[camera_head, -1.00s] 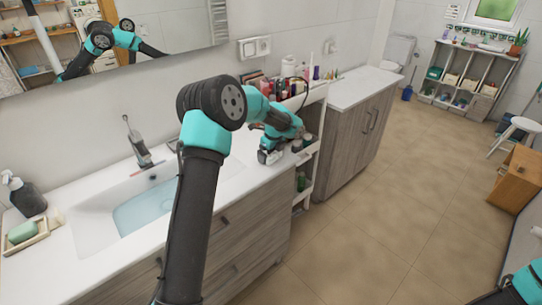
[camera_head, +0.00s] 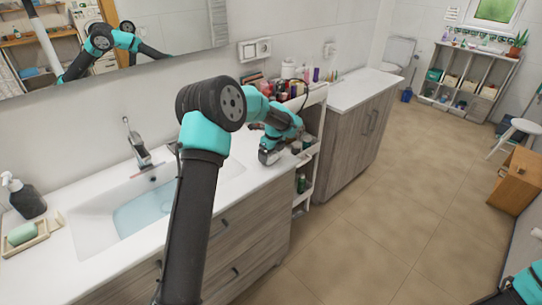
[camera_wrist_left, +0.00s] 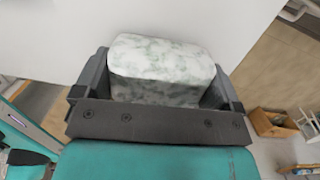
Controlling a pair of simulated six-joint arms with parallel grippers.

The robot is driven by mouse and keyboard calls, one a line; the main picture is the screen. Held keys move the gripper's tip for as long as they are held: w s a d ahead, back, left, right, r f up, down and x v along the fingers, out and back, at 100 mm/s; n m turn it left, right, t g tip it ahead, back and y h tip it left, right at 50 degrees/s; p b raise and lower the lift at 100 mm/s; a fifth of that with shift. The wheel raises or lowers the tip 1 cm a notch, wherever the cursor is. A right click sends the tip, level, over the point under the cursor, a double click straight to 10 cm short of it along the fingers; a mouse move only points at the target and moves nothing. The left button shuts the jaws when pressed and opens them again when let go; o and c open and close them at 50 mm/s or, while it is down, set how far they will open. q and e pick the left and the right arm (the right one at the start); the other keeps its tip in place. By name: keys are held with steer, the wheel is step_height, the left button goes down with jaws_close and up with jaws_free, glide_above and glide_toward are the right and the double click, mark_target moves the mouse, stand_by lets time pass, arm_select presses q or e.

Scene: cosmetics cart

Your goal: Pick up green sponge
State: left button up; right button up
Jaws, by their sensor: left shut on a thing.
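A pale block mottled green and white (camera_wrist_left: 160,72), which I take to be the green sponge, sits between the fingers of my left gripper (camera_wrist_left: 160,78) in the left wrist view. The gripper is shut on it, with one finger along each side. In the head view my left gripper (camera_head: 272,150) is at the right end of the sink counter, beside the cart; the block cannot be made out there. My right gripper is out of view; only part of my right arm shows at the lower right.
The white cart (camera_head: 313,99) holds several cosmetics close beside the gripper. The sink basin (camera_head: 140,212) lies to the left. A green bar (camera_head: 22,234) rests in a wooden dish (camera_head: 40,238) near a dark soap pump (camera_head: 27,200). The cabinet top (camera_head: 350,87) beyond the cart is bare.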

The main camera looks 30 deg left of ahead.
arm_select(q)
step_height(320, 180, up, 3)
steer(key=shift+f, duration=0.1)
steer(key=s+d+r, duration=0.1)
steer(key=s+d, duration=0.7)
steer(key=s, duration=0.5)
steer(key=shift+s+d+r, duration=0.2)
steer(key=shift+s, duration=0.15)
